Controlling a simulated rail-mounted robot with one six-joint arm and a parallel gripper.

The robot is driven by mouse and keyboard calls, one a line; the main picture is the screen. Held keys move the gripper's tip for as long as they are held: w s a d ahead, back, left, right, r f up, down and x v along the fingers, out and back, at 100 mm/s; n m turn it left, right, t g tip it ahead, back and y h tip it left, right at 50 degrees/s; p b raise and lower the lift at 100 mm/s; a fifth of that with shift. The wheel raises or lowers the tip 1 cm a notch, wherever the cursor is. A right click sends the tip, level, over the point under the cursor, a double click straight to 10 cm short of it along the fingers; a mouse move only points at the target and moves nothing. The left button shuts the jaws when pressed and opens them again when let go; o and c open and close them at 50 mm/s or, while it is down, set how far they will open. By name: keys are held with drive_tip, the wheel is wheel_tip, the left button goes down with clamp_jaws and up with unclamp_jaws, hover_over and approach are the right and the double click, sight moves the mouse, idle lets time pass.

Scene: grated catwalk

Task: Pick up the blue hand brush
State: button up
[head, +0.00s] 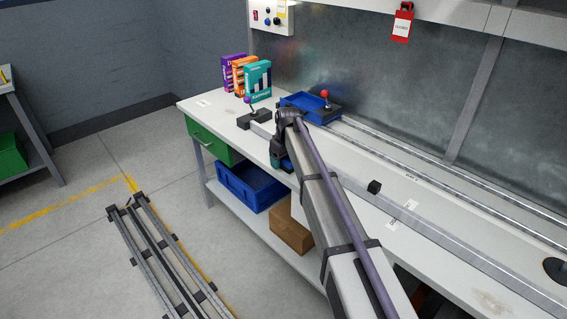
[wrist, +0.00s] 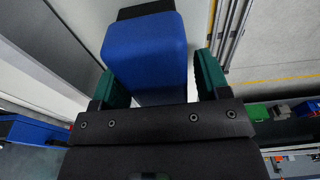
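A blue block-like body with a black end (wrist: 145,45), which looks like the blue hand brush, lies between the two green fingers of my gripper (wrist: 160,85) in the wrist view. The fingers are spread to about its width, one close along each side. Whether both touch it is not clear. In the head view my gripper (head: 281,158) is at the front edge of the workbench (head: 350,165), mostly hidden behind my arm. The brush cannot be made out clearly there.
On the bench stand purple, orange and teal boxes (head: 257,80), a dark base with a purple knob (head: 255,118), a blue tray (head: 298,102) with a red-knobbed item, and a small black block (head: 374,187). A blue crate (head: 250,187) and cardboard box (head: 291,232) sit below.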

drive_tip(key=c, duration=0.8)
